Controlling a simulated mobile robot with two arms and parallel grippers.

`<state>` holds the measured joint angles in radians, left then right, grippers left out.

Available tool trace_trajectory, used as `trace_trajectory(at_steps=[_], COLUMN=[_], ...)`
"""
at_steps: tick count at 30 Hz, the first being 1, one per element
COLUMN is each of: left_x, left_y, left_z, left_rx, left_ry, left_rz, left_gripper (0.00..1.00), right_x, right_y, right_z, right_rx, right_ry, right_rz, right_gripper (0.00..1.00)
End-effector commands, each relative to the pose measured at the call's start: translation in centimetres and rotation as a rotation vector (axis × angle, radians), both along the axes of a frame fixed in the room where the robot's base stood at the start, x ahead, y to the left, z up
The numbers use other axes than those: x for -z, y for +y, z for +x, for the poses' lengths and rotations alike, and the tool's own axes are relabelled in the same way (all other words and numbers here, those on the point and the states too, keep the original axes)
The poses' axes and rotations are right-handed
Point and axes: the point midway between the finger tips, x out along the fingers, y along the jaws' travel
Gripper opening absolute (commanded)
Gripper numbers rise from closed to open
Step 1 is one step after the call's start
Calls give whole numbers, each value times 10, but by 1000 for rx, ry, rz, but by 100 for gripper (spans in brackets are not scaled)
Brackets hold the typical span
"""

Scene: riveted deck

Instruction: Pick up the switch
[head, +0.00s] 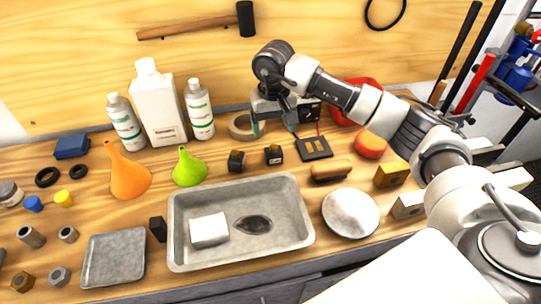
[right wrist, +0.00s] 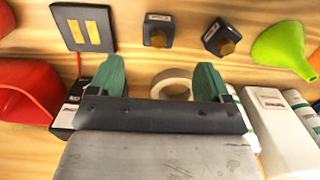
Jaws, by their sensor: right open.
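A flat dark square plate with two tan bars (head: 314,148) lies on the wooden bench and looks like the switch. It also shows at the upper left of the right wrist view (right wrist: 84,28). Two small dark blocks with brownish faces, (head: 236,161) and (head: 273,155), lie to its left; I cannot rule out that one of these is the switch. My right gripper (head: 273,127) is open and empty, behind the blocks and left of the plate. Its green fingertips are apart in the right wrist view (right wrist: 159,80). My left gripper is not in view.
A tape roll (head: 241,127), a boxed device (head: 309,111) and a red container (head: 361,100) are near the right gripper. A green funnel (head: 188,168) and white bottles (head: 159,108) stand left. A grey metal tray (head: 240,260) is in front.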

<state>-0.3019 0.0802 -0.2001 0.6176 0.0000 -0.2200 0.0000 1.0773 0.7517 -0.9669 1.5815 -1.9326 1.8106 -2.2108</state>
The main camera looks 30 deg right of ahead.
Motion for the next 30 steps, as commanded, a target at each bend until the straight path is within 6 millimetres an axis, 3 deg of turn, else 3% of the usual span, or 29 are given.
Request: trace_trajectory(at_steps=[6, 14, 21, 30], left_x=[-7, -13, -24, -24], left_y=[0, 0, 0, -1], left_z=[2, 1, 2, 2], left_rx=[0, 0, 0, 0], left_ry=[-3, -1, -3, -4], left_rz=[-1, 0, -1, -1], left_gripper=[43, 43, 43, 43], right_x=[33, 55, 90, 99], right_y=[1, 0, -2, -2], right_z=[-1, 0, 4, 4], right_rx=[0, 1, 1, 0], right_ry=[4, 5, 3, 0], right_rz=[1, 1, 1, 1], right_gripper=[79, 79, 79, 79])
